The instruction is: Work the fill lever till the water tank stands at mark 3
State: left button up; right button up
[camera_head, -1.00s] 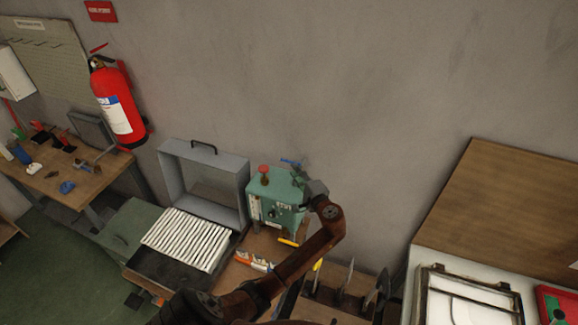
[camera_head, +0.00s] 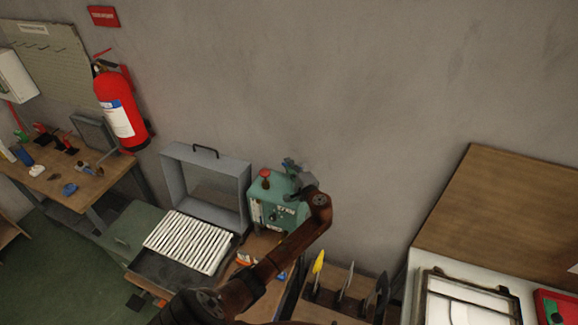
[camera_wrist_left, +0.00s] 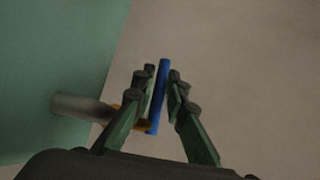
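The green machine (camera_head: 264,190) with a red knob on top stands on the bench against the wall. A narrow pale gauge (camera_head: 256,212) runs up its front left edge; its level and marks are too small to read. My left gripper (camera_head: 290,163) is at the machine's top right and hides most of the blue lever handle there. In the left wrist view, the blue handle (camera_wrist_left: 159,95) lies between the two fingers of my left gripper (camera_wrist_left: 162,74), with narrow gaps on both sides. A pale rod beside the green wall is partly hidden. My right gripper is not in view.
A grey lidded case (camera_head: 205,165) with a rack of white strips (camera_head: 188,243) stands left of the machine. Upright tools (camera_head: 343,285) stand to the right. A fire extinguisher (camera_head: 121,112) hangs on the wall. The wall is close behind the machine.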

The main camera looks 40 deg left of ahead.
pick_arm(q)
grip_shut()
dwell(0.3)
jog(key=shift+f+n+b, duration=0.15)
jog(key=shift+n+b, duration=0.15)
jog(key=shift+b, duration=0.05)
jog(key=n+g+b, duration=0.1)
jog(key=n+g+y+b, duration=0.1)
jog(key=g+b, duration=0.1)
jog(key=s+d+n+g+b, duration=0.1)
jog(key=g, duration=0.1)
jog(key=shift+f+y+b, duration=0.1)
jog(key=shift+y+b, duration=0.2)
jog(key=shift+s+n+g+b, duration=0.35)
jog(key=shift+n+g+b, duration=0.3)
jog(key=shift+n+g, duration=0.4)
jog(key=shift+d+r, duration=0.1)
jog(key=shift+r, duration=0.1)
jog(key=shift+o, duration=0.9)
grip_release()
